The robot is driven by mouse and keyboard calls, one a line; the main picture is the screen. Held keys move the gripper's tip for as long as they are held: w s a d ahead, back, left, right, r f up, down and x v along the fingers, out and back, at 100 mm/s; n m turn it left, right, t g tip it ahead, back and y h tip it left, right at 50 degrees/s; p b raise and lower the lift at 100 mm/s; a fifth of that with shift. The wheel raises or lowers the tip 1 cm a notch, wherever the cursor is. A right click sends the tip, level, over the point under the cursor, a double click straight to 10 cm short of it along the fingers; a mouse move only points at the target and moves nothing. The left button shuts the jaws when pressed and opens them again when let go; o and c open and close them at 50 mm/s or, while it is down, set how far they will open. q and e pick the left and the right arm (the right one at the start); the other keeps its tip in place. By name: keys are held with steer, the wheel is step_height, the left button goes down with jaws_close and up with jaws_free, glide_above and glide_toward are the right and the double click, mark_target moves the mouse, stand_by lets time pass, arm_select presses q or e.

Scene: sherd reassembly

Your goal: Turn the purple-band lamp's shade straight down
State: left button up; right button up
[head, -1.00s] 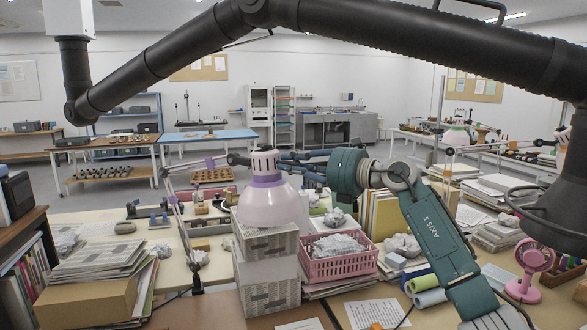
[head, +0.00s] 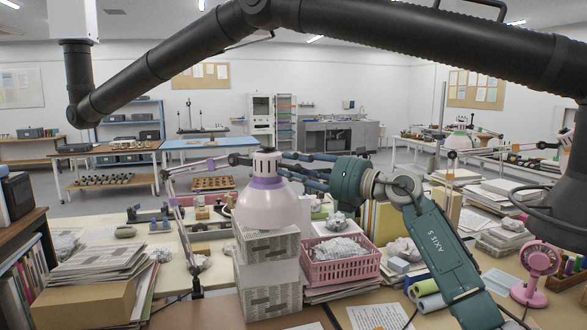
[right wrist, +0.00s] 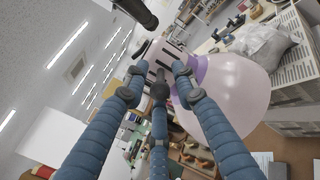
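The purple-band lamp has a pale pink shade (head: 265,208) with a purple band (head: 267,182) and a slotted white cap above it. In the head view the shade's mouth faces almost straight down, just above a paper-covered stack. Its rim is partly hidden there. My right gripper (head: 290,168) reaches in from the right, beside the cap and band. In the right wrist view its blue fingers (right wrist: 158,82) are spread apart near the cap, with the shade (right wrist: 232,95) to their right. Whether a finger touches the lamp is unclear. My left gripper is not in view.
White block-like stacks (head: 268,285) stand under the shade. A pink basket (head: 340,268) of crumpled paper is to their right. A pink fan (head: 537,270) stands at the far right. A thick dark arm crosses the top of the head view. Papers and boxes crowd the left.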

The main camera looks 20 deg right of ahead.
steer(key=shift+s+d, duration=0.3)
steer(key=shift+d, duration=0.05)
steer(key=v, duration=1.1)
steer(key=shift+s, duration=0.1)
